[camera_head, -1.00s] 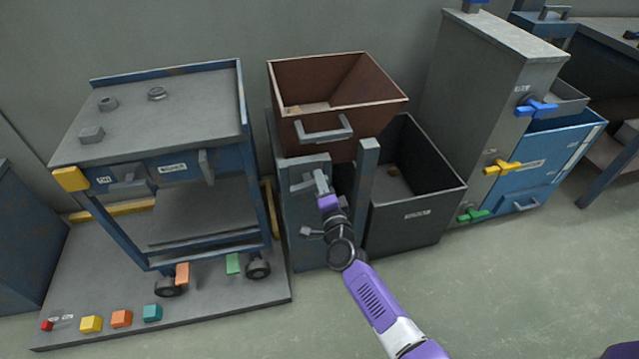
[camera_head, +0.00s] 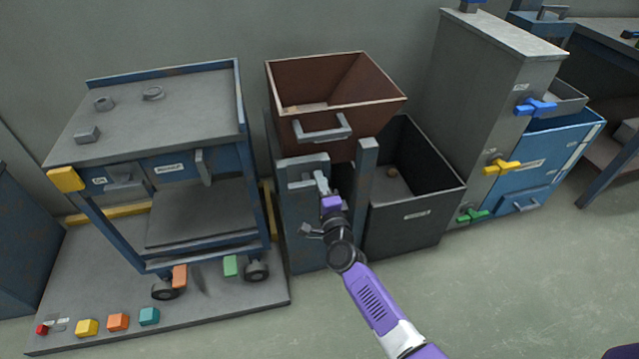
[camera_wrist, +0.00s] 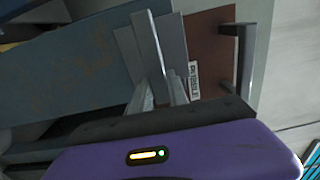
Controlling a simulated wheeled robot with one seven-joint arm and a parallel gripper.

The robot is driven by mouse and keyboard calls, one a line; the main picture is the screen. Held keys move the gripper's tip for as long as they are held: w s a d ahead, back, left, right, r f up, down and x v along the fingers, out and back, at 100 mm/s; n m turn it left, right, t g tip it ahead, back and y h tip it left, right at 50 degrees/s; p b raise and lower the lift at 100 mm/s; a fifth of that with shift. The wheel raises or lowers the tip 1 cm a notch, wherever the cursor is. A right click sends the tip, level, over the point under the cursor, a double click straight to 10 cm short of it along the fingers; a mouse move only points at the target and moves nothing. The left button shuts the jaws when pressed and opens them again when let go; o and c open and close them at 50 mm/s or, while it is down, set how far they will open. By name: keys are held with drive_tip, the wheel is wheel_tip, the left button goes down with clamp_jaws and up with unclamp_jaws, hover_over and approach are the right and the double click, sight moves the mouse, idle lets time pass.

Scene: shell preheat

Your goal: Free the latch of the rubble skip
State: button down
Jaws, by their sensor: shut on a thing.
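The rubble skip (camera_head: 330,132) is a brown open-topped bin with a grey front handle, held up on grey posts; it looks level. Its brown front and a label reading RUBBLE also show in the wrist view (camera_wrist: 210,50). The latch is a flat grey lever (camera_wrist: 149,45) in front of a grey plate in the wrist view. My gripper (camera_wrist: 161,88) is shut on this lever, one finger on each side. In the head view my gripper (camera_head: 322,184) is at the left post, below the skip's left front corner. The latch there is small and partly hidden by it.
A dark open bin (camera_head: 415,222) stands on the floor right of the posts. A blue-framed cart (camera_head: 195,115) is at left on a grey platform (camera_head: 215,297). A tall grey cabinet (camera_head: 485,85) with coloured valve handles stands at right. The floor in front is clear.

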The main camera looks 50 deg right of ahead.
drive_tip(key=c, duration=1.3)
unclamp_jaws()
drive_tip(key=shift+p+v, duration=0.95)
drive_tip(key=shift+v, duration=2.95)
